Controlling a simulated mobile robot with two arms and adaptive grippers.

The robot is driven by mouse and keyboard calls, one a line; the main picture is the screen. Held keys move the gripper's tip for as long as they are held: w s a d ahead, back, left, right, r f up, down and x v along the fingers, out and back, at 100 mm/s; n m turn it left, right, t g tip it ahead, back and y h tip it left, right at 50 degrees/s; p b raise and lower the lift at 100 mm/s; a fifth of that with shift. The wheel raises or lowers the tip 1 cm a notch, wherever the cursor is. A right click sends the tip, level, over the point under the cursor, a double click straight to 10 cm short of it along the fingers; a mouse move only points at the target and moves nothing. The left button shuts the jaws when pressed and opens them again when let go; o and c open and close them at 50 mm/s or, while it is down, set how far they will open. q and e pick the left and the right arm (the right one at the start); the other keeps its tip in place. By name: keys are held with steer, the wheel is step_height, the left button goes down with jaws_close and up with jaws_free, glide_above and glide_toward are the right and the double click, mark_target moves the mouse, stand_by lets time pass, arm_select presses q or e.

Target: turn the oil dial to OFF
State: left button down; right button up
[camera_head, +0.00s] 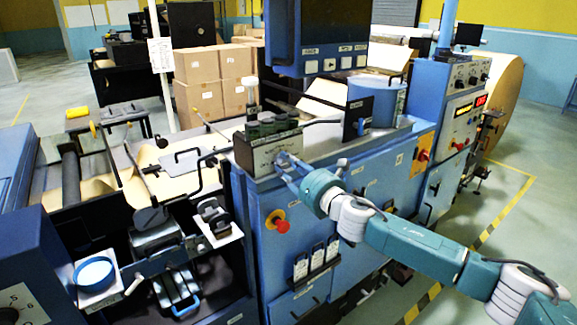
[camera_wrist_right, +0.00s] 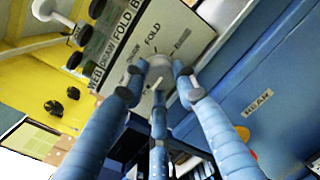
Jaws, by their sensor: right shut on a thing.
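A pale round dial (camera_wrist_right: 158,67) with a white pointer sits on the light front plate (camera_wrist_right: 190,32) of a control box. The three blue fingers of my right gripper (camera_wrist_right: 158,86) reach in around the dial from below in the right wrist view and are shut on it. In the head view my right gripper (camera_head: 287,166) is at the front of the grey-green control box (camera_head: 262,157). The dial is mostly hidden there by the fingers. Words such as FOLD and DRAW are near the dial; I cannot read an OIL or OFF mark. My left gripper is not in view.
Several dark knobs (camera_head: 268,126) line the top of the control box. A red button (camera_head: 281,226) is on the blue cabinet (camera_head: 345,205) below it. A blue drum (camera_head: 378,98) and a screen (camera_head: 338,35) stand behind. Open floor (camera_head: 510,235) lies to the right.

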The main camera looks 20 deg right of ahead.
steer(key=shift+d, duration=0.1)
steer(key=o, duration=1.1)
steer(key=shift+o, duration=0.2)
steer(key=v, duration=1.2)
